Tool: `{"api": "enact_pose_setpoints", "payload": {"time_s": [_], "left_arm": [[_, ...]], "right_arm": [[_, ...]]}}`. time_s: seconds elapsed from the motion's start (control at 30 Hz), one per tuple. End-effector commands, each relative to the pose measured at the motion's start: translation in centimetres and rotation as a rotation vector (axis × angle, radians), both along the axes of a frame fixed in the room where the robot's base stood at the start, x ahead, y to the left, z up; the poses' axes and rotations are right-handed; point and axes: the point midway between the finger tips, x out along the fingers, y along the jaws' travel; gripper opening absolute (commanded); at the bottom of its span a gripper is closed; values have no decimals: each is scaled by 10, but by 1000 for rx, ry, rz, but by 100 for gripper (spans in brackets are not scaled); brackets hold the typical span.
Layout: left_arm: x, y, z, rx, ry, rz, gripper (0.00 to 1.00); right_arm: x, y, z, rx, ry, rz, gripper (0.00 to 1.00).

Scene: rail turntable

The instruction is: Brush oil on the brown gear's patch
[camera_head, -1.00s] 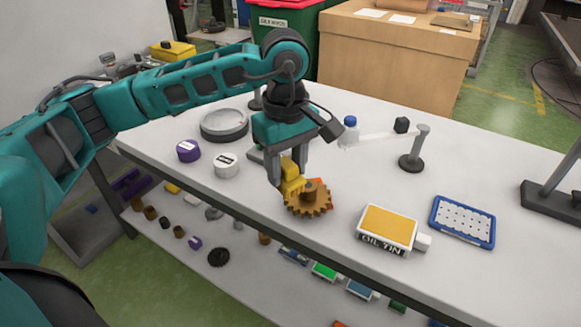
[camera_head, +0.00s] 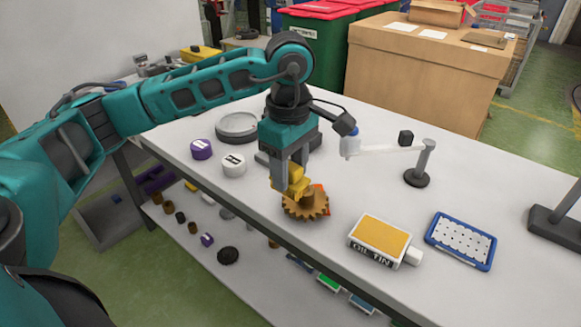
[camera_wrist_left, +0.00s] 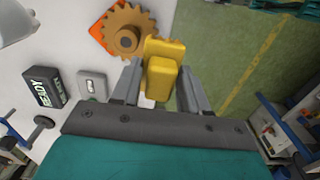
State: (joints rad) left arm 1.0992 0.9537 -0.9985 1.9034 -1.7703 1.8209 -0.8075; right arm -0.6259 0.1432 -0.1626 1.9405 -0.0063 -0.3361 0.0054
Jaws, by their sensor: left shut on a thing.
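The brown gear (camera_head: 306,207) lies on the white table near its front edge, with part of an orange-red patch (camera_head: 325,190) showing beside it. In the left wrist view the gear (camera_wrist_left: 127,38) and the orange patch (camera_wrist_left: 97,33) show at the top. My left gripper (camera_head: 289,182) is shut on a yellow brush (camera_wrist_left: 165,65), held at the gear's left side. The brush's lower end overlaps the gear's rim in the head view; I cannot tell whether it touches. The oil tin (camera_head: 383,240), yellow-topped and white, lies to the right of the gear. My right gripper is not in view.
A blue perforated tray (camera_head: 461,241) lies right of the tin. A dark stand (camera_head: 417,178) with a white arm is behind. A white cylinder (camera_head: 234,164), purple cylinder (camera_head: 201,149) and round grey dish (camera_head: 238,127) stand left. The table between gear and stand is clear.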

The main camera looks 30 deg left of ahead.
Motion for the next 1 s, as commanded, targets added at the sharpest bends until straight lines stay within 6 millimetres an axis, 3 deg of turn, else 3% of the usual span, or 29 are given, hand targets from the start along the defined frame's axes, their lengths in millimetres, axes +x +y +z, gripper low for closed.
{"api": "enact_pose_setpoints", "payload": {"time_s": [0.37, 1.0], "left_arm": [[0, 0, -6, 0, 0, -1, 20], [0, 0, -58, 0, -1, -1, 20]], "right_arm": [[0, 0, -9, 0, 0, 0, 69], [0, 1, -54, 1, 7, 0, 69]]}}
